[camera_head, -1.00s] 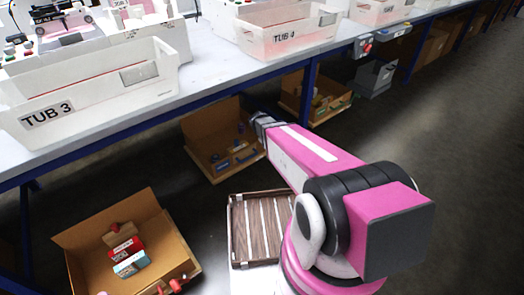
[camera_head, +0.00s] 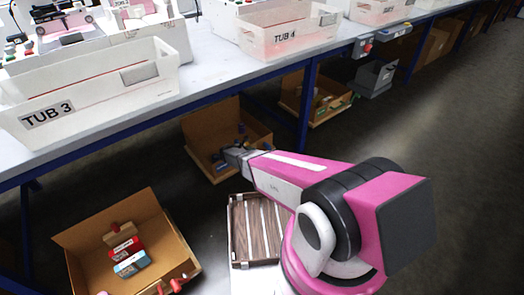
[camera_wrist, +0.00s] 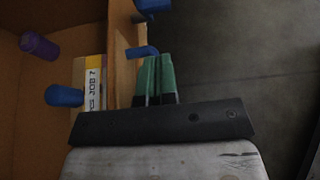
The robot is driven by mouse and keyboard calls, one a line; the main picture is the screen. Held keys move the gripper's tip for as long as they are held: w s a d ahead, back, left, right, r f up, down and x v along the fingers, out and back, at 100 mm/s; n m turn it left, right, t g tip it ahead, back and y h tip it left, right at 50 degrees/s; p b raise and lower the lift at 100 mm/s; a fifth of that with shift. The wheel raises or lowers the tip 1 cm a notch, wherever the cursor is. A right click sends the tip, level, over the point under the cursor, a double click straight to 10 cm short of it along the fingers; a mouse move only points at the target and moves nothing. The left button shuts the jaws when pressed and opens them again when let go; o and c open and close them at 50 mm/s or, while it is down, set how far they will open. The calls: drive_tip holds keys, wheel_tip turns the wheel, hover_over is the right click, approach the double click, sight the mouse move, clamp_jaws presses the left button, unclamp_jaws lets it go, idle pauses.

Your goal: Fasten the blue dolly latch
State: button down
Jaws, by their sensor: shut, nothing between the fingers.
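In the wrist view, a blue L-shaped piece (camera_wrist: 142,52), which looks like the latch, sits at the edge of a wooden board (camera_wrist: 124,60). A second blue piece (camera_wrist: 152,5) is cut by the top edge. My gripper's green fingers (camera_wrist: 157,75) are shut and empty, just below the L-shaped piece in the picture; I cannot tell whether they touch it. In the head view, my gripper (camera_head: 232,156) is at the front of the cardboard box (camera_head: 207,122) under the bench and hides part of its front, including any latch there.
Inside the box are a purple cylinder (camera_wrist: 38,46), a blue rounded piece (camera_wrist: 64,96) and a labelled yellow-and-white carton (camera_wrist: 91,84). A blue bench leg (camera_head: 305,105) stands right of the box. A slatted wooden crate (camera_head: 255,230) lies nearer. Open floor (camera_head: 440,180) is at right.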

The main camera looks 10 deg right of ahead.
sight(266, 147)
drive_tip(key=x, duration=1)
drive_tip(key=shift+d+r, duration=0.1)
idle(0.4)
drive_tip(key=shift+w+d+r+g+y, duration=0.3)
drive_tip(key=shift+d+r+g+y, duration=0.25)
drive_tip(key=shift+r+y, duration=0.15)
drive_tip(key=d+y, duration=0.1)
drive_tip(key=w+d+r+g+y, duration=0.2)
drive_tip(key=shift+w+d+y, duration=0.1)
drive_tip(key=shift+d+y, duration=0.1)
drive_tip(key=shift+y, duration=0.2)
drive_tip(key=shift+w+d+g+y, duration=0.3)
drive_tip(key=shift+w+d+y, duration=0.2)
drive_tip(key=shift+d, duration=0.35)
drive_tip(key=shift+w+d+g+y, duration=0.35)
drive_tip(key=shift+w+d, duration=0.2)
drive_tip(key=shift+d, duration=0.3)
drive_tip(key=shift+w+d+g+y, duration=0.3)
drive_tip(key=shift+w+d+y, duration=0.2)
drive_tip(key=shift+d, duration=0.35)
drive_tip(key=shift+r, duration=0.1)
